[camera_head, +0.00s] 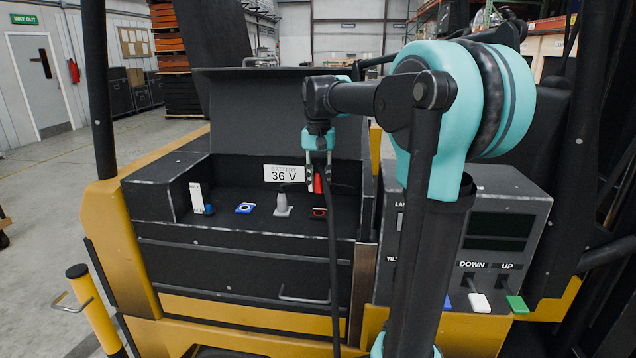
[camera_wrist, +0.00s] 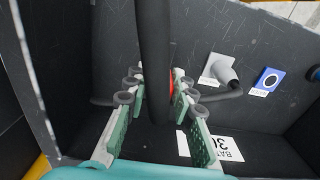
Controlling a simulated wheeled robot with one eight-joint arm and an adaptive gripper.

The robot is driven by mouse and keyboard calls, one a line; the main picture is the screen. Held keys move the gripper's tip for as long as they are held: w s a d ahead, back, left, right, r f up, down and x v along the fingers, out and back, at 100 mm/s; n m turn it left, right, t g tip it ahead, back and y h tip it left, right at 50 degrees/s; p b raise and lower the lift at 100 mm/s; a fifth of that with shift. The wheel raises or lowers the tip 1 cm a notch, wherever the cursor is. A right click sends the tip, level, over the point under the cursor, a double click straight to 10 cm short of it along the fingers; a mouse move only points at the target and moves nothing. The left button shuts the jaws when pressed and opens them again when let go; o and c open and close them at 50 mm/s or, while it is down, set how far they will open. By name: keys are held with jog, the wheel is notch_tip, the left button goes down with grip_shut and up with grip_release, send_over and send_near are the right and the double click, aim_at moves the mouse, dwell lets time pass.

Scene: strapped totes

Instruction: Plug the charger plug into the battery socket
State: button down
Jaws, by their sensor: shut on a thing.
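My gripper (camera_head: 318,172) points down over the dark battery compartment and is shut on a red charger plug (camera_head: 318,184). A thick black cable (camera_head: 334,270) hangs from it over the front edge. Below the plug is a red-ringed socket (camera_head: 319,212) in the compartment floor; a small gap shows between them. A blue-framed socket (camera_head: 244,208) lies further left. In the wrist view, the green-padded fingers (camera_wrist: 158,95) flank the cable (camera_wrist: 155,60), which hides most of the plug; a red sliver (camera_wrist: 172,82) shows. The red-ringed socket is hidden there.
A grey upright fitting (camera_head: 282,205) stands between the two sockets. A blue knob (camera_head: 209,209) and a white label (camera_head: 196,196) are at the left. The "BATTERY 36 V" sign (camera_head: 284,174) is behind. A control box (camera_head: 490,235) stands to the right.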

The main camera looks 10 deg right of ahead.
aim_at(319, 173)
jog(key=shift+f, duration=0.15)
jog(key=shift+f, duration=2.75)
jog(key=shift+s, duration=0.1)
jog(key=shift+f, duration=0.6)
dwell(0.3)
jog(key=c, duration=1.2)
grip_release()
notch_tip(319, 173, up, 12)
